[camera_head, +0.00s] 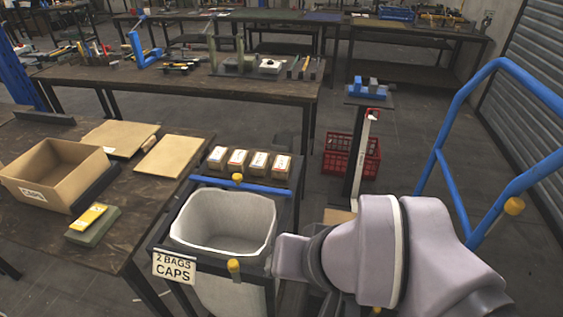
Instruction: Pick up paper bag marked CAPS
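Several small brown paper packets with white labels stand in a row on the dark shelf behind the bin; the leftmost (217,156) and rightmost (281,166) are upright. Their labels are too small to read, so I cannot tell which is marked CAPS. A sign reading "2 BAGS CAPS" (174,267) hangs on the front left of the bin frame. An open cardboard box (70,188) on the left table has a label that seems to read CAPS; its inside looks empty. My arm's grey links fill the lower right. My gripper's fingers do not show.
A bin with a white liner (226,251) stands in a dark frame with a blue bar (243,186) and yellow knobs. Flat cardboard pieces (173,156) lie on the left table. A blue rail (453,154) stands at right. A red crate (351,157) sits on the floor behind.

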